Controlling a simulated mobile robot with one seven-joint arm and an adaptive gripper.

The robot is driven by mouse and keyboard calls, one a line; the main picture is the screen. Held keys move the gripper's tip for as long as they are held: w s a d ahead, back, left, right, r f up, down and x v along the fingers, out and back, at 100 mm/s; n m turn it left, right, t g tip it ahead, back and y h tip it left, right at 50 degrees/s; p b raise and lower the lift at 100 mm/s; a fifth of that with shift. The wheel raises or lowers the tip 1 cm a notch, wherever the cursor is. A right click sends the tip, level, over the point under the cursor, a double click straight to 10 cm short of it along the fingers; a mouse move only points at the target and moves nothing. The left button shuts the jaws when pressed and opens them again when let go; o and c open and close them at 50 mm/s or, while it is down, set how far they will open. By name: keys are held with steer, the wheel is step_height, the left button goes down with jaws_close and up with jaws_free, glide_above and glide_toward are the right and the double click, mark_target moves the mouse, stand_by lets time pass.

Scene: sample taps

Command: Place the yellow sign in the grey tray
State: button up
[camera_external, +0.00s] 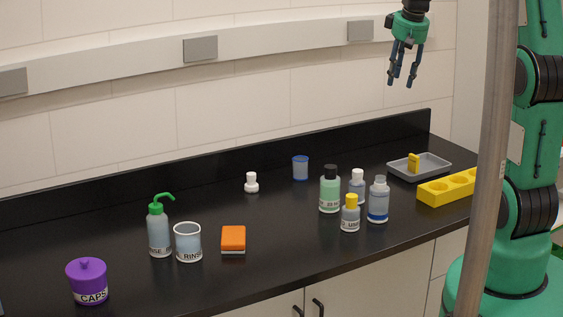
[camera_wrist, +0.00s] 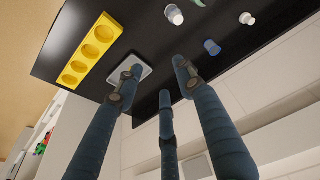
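The yellow sign (camera_external: 413,162) is a small yellow piece standing upright inside the shallow grey tray (camera_external: 440,169) at the right end of the black counter. The tray also shows in the wrist view (camera_wrist: 142,70), partly covered by a finger; I cannot make out the sign there. My gripper (camera_external: 402,80) is high above the counter, well above the tray and apart from it. Its fingers point down, spread apart, with nothing between them. The spread fingers also fill the middle of the wrist view (camera_wrist: 160,82).
A yellow rack with round holes (camera_external: 450,187) sits just in front of the tray. Several bottles cluster left of it, including a green one (camera_external: 329,194). A blue cup (camera_external: 300,168) stands farther back. An orange sponge (camera_external: 233,238) and a purple pot (camera_external: 87,281) are farther left.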

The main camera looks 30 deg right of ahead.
steer(key=s+a+r+t, duration=0.1)
steer(key=s+a+r, duration=0.2)
steer(key=s+a, duration=0.35)
steer(key=s+a+r, duration=0.3)
steer(key=s+a, duration=0.1)
steer(key=s, duration=0.5)
steer(key=s+a+f, duration=0.1)
steer(key=s+a, duration=0.2)
steer(key=s, duration=0.4)
steer(key=s+a+f+t, duration=0.1)
steer(key=s+a+f, duration=0.1)
steer(key=s, duration=0.6)
steer(key=shift+s+a, duration=0.2)
steer(key=shift+a, duration=0.4)
steer(key=shift+f, duration=0.1)
steer(key=shift+f+b, duration=1.5)
steer(key=shift+b, duration=0.05)
